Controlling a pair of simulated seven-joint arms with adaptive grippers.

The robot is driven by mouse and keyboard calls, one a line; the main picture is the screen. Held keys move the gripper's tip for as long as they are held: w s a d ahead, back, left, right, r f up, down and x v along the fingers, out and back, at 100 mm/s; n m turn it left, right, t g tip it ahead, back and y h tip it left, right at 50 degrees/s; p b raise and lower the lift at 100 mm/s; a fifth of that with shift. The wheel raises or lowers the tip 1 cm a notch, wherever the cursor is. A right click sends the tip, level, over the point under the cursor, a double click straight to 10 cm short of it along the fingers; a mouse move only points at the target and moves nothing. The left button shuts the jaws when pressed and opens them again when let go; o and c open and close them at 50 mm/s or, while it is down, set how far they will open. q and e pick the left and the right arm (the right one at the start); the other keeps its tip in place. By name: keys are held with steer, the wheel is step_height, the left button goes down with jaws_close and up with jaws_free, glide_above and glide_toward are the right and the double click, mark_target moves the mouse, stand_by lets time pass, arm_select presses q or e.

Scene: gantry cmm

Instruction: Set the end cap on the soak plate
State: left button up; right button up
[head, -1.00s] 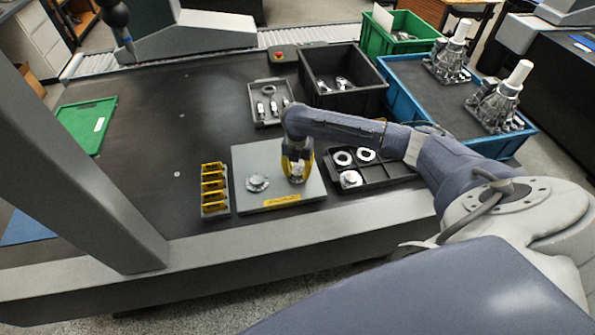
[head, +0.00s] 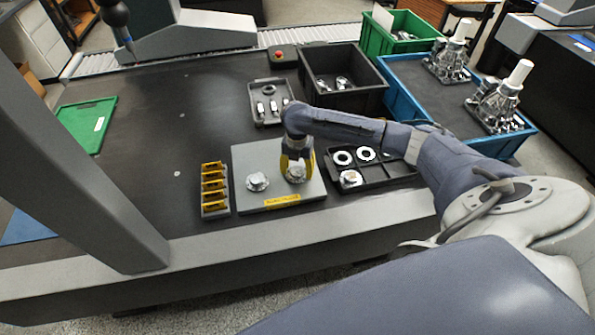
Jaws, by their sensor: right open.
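The soak plate (head: 275,189) is a flat grey square with a yellow label on its front edge. One silver end cap (head: 296,173) sits on its right part, below my right gripper (head: 297,165). The yellow fingers of that gripper are open and apart around the top of this cap, partly hiding it. Another silver round part (head: 257,182) sits on the left part of the plate. My left gripper is not in the view.
A black divided tray (head: 392,178) with rings and a silver part stands right of the plate. A yellow-slotted rack (head: 214,190) stands left. A small grey tray (head: 267,103), a black bin (head: 343,98) and a blue crate (head: 405,80) lie behind. The table's left middle is clear.

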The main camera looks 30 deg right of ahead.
mark_target(297, 170)
step_height(297, 170, up, 12)
steer(key=shift+f, duration=0.25)
stand_by(0.3)
